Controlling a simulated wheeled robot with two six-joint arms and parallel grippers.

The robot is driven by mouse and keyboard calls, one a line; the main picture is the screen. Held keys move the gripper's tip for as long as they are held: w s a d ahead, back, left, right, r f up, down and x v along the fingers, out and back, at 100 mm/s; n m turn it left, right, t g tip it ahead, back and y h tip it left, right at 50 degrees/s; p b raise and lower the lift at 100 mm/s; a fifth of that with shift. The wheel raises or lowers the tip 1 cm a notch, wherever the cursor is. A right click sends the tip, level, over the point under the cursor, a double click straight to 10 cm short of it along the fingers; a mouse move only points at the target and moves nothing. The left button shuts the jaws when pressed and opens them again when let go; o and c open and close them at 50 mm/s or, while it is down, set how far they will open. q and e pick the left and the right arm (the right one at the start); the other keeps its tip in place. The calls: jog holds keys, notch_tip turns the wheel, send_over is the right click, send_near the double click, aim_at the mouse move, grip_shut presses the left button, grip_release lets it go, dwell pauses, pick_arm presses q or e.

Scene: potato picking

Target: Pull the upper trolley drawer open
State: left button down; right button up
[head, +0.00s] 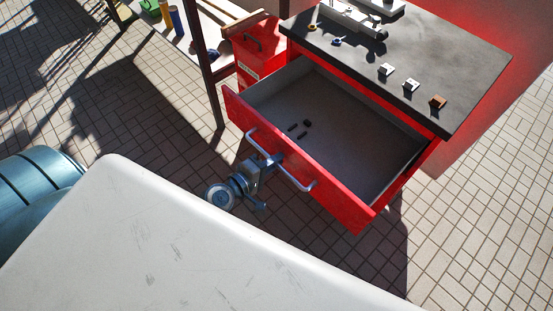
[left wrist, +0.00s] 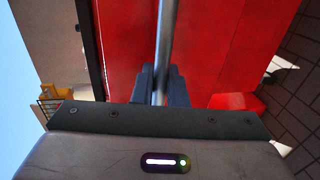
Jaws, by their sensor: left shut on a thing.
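The red trolley (head: 476,107) stands at the upper right in the head view, with a dark top. Its upper drawer (head: 345,192) is pulled well out, and its grey inside shows several small dark pieces on the floor. A grey bar handle (head: 294,181) runs along the drawer's red front. My left gripper (head: 272,160) is shut on this handle near its middle. In the left wrist view the handle (left wrist: 166,40) passes between the fingers in front of the red drawer face. My right gripper is not in view.
Small parts and a white device (head: 352,17) lie on the trolley's dark top (head: 420,60). A pale panel (head: 170,235) fills the lower left. A shelf frame (head: 207,65) stands behind to the left. Tiled floor (head: 480,220) is clear at the right.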

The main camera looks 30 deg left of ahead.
pick_arm(q)
jog(key=c, duration=1.6)
grip_release()
jog(key=shift+o, duration=0.2)
jog(key=shift+s, duration=0.1)
